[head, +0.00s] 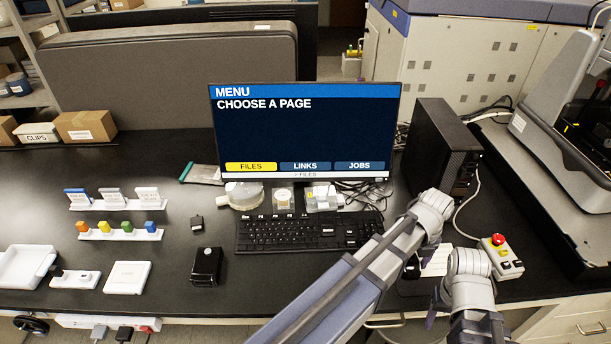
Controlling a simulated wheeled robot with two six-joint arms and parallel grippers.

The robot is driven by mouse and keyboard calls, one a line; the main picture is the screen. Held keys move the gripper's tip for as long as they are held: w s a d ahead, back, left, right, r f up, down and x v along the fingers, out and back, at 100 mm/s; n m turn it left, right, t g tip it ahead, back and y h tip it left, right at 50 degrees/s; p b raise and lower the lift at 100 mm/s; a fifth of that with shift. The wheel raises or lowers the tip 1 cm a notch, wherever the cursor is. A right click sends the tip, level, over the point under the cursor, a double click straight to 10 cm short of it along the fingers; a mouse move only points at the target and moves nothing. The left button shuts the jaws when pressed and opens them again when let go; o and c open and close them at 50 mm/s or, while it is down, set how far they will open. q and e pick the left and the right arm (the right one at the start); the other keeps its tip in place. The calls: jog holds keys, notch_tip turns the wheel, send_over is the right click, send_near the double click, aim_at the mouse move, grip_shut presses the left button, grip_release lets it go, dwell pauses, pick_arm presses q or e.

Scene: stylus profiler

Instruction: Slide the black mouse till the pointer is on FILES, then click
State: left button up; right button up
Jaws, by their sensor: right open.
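The monitor (305,135) reads MENU, CHOOSE A PAGE. Its FILES button (251,167) is yellow; LINKS (305,167) and JOBS (359,167) are dark blue. The strip below reads FILES. I cannot make out a separate pointer. My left gripper (412,268) points down right of the keyboard, mostly hidden by its own arm; its jaws cannot be read. A dark shape, perhaps the black mouse (409,287), shows low beside it, largely covered; I cannot tell whether they touch. My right gripper (435,306) is open, lower and nearer the table's front edge, partly hidden by its wrist.
A black keyboard (305,233) lies before the monitor. A black computer tower (440,150) stands at right, and a control box with a red button (501,256) sits right of my arms. A black box (207,266) and white trays (127,278) lie at left.

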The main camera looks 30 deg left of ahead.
aim_at(412, 262)
pick_arm(q)
jog(key=o, duration=0.3)
notch_tip(412, 262, up, 7)
jog(key=p, duration=0.7)
jog(key=shift+r, duration=0.15)
dwell(0.4)
notch_tip(412, 262, up, 8)
jog(key=p, duration=0.7)
jog(key=shift+f+p, duration=0.25)
jog(key=shift+p, duration=0.15)
